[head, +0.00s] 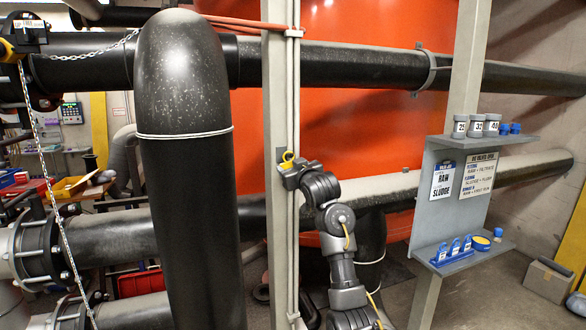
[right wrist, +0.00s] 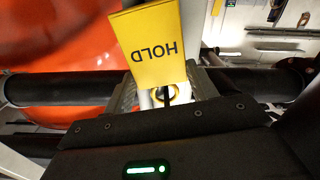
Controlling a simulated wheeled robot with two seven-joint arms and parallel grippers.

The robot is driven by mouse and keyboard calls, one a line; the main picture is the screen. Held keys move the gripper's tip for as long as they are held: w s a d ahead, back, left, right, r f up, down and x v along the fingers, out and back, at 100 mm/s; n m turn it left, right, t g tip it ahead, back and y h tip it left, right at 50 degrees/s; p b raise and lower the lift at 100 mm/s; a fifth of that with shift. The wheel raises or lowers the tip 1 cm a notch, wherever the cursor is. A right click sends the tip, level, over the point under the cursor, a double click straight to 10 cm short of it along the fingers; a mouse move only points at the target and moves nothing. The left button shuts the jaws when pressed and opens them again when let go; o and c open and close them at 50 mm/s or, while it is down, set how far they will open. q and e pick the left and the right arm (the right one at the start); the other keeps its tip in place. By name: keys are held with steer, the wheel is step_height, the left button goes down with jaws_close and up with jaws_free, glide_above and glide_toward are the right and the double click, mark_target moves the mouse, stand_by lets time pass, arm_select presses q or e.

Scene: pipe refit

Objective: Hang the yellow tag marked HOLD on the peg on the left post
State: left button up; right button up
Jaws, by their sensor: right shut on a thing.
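The yellow tag marked HOLD (right wrist: 150,47) fills the upper middle of the right wrist view, its lettering upside down. My right gripper (head: 290,166) is shut on the tag, at the left post (head: 275,90) in the head view. Only a small yellow loop (head: 287,156) shows above the jaws there; the rest of the tag is hidden. A yellow ring (right wrist: 165,94) shows between the fingers in the right wrist view. I cannot make out the peg, nor whether the ring touches it. My left gripper is not in view.
A thick black vertical pipe (head: 188,200) stands left of the post. Black horizontal pipes (head: 350,65) and an orange tank (head: 350,25) lie behind it. The right post (head: 467,60) carries a shelf (head: 455,265) with blue parts. A chain (head: 48,160) hangs at far left.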

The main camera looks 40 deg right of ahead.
stand_by(0.3)
steer(key=o, duration=1)
